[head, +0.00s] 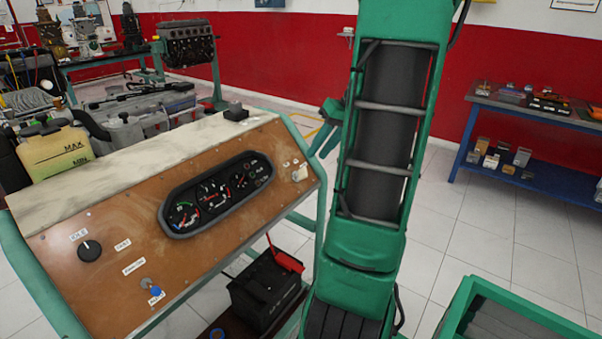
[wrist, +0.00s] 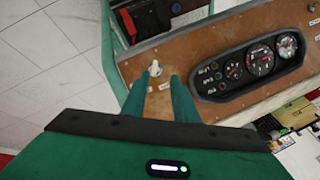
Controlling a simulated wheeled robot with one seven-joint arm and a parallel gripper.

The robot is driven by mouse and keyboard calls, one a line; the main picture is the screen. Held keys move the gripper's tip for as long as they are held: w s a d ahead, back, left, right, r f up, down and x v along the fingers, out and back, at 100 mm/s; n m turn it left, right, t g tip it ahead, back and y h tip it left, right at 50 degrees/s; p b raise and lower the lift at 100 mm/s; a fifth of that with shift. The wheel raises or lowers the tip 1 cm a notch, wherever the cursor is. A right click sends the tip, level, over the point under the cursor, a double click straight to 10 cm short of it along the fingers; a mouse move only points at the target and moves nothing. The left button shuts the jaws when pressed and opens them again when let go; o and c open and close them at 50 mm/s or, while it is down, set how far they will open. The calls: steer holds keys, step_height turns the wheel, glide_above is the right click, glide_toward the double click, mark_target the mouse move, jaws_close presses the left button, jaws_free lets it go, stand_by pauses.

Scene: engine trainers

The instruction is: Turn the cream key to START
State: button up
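The cream key (head: 299,173) sits at the upper right of a brown control panel (head: 120,235). In the wrist view the key (wrist: 155,68) stands up from the panel, with small labels beside it. My gripper (head: 316,155) has green fingers that reach down towards the panel's right end in the head view. In the wrist view my gripper (wrist: 157,78) is open, with a clear gap between the fingers. The key shows at the gap, just beyond the fingertips. It looks apart from both fingers. The lettering by the key is too small to read.
A black gauge cluster (head: 215,193) is on the panel beside the key. A black knob (head: 90,250) and a blue-tipped switch (head: 155,291) are at the lower left. A black battery (head: 265,290) with a red clamp stands below. A blue shelf table (head: 530,180) is at the right.

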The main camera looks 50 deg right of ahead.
mark_target(306, 169)
steer(key=x, duration=0.3)
steer(key=d+x, duration=0.1)
steer(key=x, duration=0.6)
steer(key=shift+w+d+f, duration=0.15)
steer(key=shift+w+d, duration=0.05)
steer(key=shift+w, duration=0.05)
